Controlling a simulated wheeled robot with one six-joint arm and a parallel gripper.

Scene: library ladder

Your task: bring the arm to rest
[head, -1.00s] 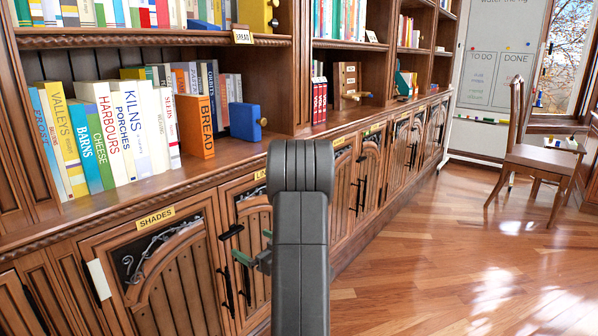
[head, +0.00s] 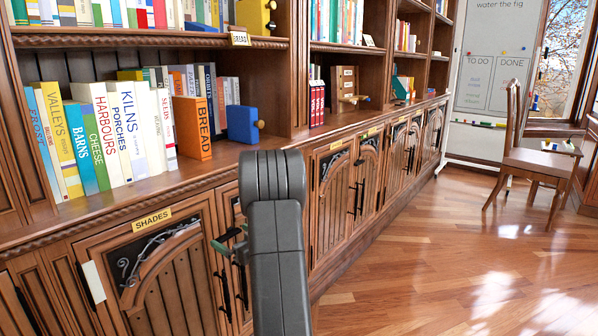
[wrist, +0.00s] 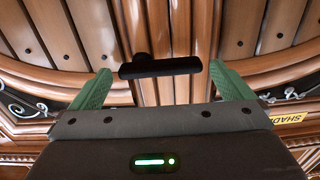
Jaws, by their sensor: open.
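My gripper (wrist: 161,85) is open in the wrist view, with its two green fingers set wide apart. A black cabinet door handle (wrist: 160,67) shows between and beyond the fingertips; nothing is held. I cannot tell how far the handle is from the fingers. In the head view my dark grey arm rises in front of the cabinet and hides most of the gripper. Only bits of the green fingers (head: 230,240) show at its left, beside the door handles.
The lower cabinet doors, one labelled SHADES (head: 151,221), stand close to my arm. Books (head: 128,130) and a blue block with a knob (head: 244,123) are on the shelf above. A chair (head: 535,160) and whiteboard (head: 488,75) stand at the right. The wooden floor (head: 440,260) between is clear.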

